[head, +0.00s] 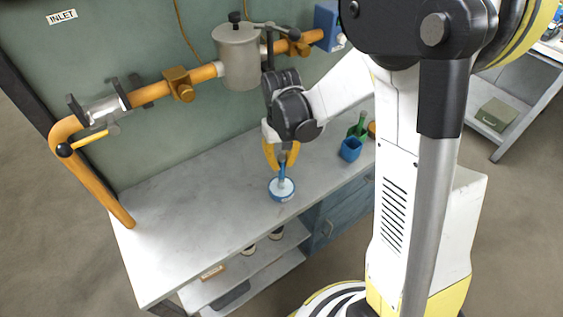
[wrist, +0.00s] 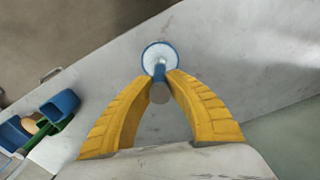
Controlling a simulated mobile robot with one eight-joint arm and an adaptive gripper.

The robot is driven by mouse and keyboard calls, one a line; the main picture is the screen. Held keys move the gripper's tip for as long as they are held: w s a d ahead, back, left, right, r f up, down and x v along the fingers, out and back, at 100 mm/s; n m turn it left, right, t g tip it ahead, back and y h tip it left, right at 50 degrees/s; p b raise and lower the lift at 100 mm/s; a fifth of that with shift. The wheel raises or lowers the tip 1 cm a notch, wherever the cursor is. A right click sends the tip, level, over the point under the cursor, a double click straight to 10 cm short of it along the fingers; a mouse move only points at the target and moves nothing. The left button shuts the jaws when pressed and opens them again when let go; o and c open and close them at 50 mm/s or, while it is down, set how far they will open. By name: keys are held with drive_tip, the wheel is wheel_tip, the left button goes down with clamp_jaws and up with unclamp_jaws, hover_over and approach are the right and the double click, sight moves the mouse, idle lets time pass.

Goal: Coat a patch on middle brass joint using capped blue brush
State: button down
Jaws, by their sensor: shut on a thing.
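My gripper (head: 282,167) points down over the bench with its yellow fingers shut on the upright blue brush (head: 282,176). In the wrist view the brush's blue handle (wrist: 160,72) with a grey end sits between the fingertips. Its lower end meets a round, white, blue-rimmed piece (head: 281,189) at bench level; I cannot tell whether this is a pot or part of the brush. A copper-coloured pipe runs along the back panel. One brass joint (head: 180,84) is left of the grey vessel, another (head: 302,46) right of it. I cannot tell which is the middle one.
The grey vessel (head: 238,58) stands in the pipe line. A blue cup (head: 350,149) and a green item (head: 358,130) stand right of my gripper. The bench top (head: 175,220) is clear on the left. A valve with a yellow handle (head: 90,139) juts from the left pipe.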

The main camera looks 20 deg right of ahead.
drive_tip(key=shift+r+p, duration=2.15)
drive_tip(key=shift+r, duration=1.15)
drive_tip(key=shift+f, duration=0.1)
